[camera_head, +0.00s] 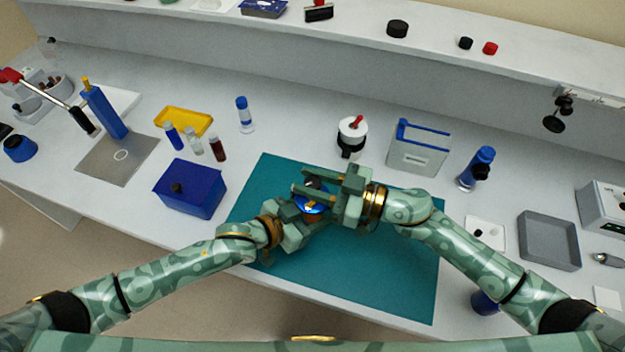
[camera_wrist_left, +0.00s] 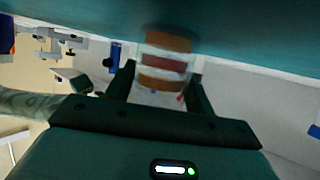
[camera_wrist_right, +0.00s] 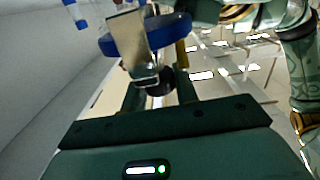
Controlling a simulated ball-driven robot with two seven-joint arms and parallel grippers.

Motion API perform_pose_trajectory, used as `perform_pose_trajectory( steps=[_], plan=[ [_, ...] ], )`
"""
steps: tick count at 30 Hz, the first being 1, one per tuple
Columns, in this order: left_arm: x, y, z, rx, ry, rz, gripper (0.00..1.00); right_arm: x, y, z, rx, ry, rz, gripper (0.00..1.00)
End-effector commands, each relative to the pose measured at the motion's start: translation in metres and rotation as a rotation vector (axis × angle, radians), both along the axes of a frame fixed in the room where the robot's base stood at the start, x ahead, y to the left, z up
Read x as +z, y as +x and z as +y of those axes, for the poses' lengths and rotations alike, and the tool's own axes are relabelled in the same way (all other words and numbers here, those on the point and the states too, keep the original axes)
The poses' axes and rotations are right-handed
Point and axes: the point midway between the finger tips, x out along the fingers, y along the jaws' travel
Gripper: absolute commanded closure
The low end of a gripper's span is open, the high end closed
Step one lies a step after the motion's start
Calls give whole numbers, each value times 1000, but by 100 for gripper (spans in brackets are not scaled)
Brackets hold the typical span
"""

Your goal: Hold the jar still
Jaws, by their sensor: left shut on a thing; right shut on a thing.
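My left gripper (camera_wrist_left: 161,92) is shut on the jar (camera_wrist_left: 165,60), a pale cylinder with orange-brown bands and a dark red band, blurred in the left wrist view. In the head view a shiny blue round top (camera_head: 308,208) shows between my two grippers, over the teal mat (camera_head: 395,270). My right gripper (camera_head: 322,184) comes in from the right, just beyond it. In the right wrist view it is shut on a dark round piece (camera_wrist_right: 158,80) by a metal plate (camera_wrist_right: 130,38) and a blue ring (camera_wrist_right: 165,33). Its exact link to the jar is unclear. The grippers hide most of the jar.
A blue box (camera_head: 190,188) stands left of the mat. A white pot with a red knob (camera_head: 352,130), a grey-blue rack (camera_head: 418,148) and a blue bottle (camera_head: 476,168) stand behind it. A grey tray (camera_head: 549,240) lies right. The mat's front right is clear.

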Motion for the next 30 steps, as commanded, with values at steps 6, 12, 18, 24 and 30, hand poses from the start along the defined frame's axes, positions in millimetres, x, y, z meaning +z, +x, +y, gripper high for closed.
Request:
perform_pose_trajectory(
  steps=[6, 12, 18, 24, 30],
  plan=[
    [0, 0, 0, 0, -1, 1, 81, 0, -2, 1, -198, 6, 3, 93],
    [0, 0, 0, -1, -2, 0, 81, 1, -2, 2, -381, 10, 5, 93],
    [0, 0, 0, 0, -2, 1, 81, 2, -2, 3, -533, 13, 4, 93],
    [0, 0, -1, 0, -1, 2, 81, 3, -1, 3, -638, 13, 1, 93],
    [0, -1, -1, -1, -1, 1, 81, 3, -1, 2, -696, 10, 0, 93]
  ],
)
